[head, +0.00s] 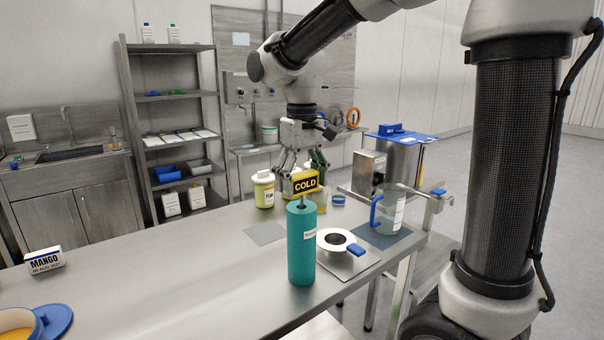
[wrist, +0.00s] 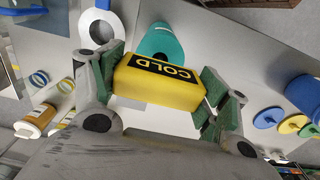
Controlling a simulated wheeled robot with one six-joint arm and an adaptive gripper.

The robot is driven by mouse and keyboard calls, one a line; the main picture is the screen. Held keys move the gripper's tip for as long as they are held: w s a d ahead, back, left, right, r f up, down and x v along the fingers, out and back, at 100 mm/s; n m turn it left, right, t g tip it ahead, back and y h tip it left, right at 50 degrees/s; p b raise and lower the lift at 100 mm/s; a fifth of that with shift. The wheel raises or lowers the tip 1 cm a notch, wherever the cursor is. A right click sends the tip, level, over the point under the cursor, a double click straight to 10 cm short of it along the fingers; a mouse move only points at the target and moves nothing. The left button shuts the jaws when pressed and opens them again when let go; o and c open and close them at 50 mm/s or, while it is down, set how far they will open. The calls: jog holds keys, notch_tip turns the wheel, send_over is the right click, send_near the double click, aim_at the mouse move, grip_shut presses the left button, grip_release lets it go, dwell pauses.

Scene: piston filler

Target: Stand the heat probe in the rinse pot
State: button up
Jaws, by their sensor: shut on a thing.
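The heat probe is a yellow block (head: 306,184) with a black COLD label and a thin grey stem below it. My gripper (head: 300,172) is shut on the block, and the wrist view shows the block (wrist: 160,82) between the green-padded fingers (wrist: 163,88). A tall teal cylinder (head: 302,250), which appears to be the rinse pot, stands upright on the steel table with a small label. The stem shows just above its top rim; I cannot tell whether the tip is inside. The wrist view shows the teal cylinder (wrist: 162,40) just beyond the block.
A white ring with a blue tab (head: 334,238) lies right of the teal cylinder. A clear jug with a blue handle (head: 390,212) stands farther right. A MANGO block (head: 44,261) sits far left; the table between is clear.

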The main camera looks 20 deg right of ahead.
jog(key=shift+f, duration=1.5)
jog(key=o, duration=1.1)
notch_tip(320, 180, up, 12)
jog(key=shift+r, duration=0.1)
jog(key=shift+w, duration=0.1)
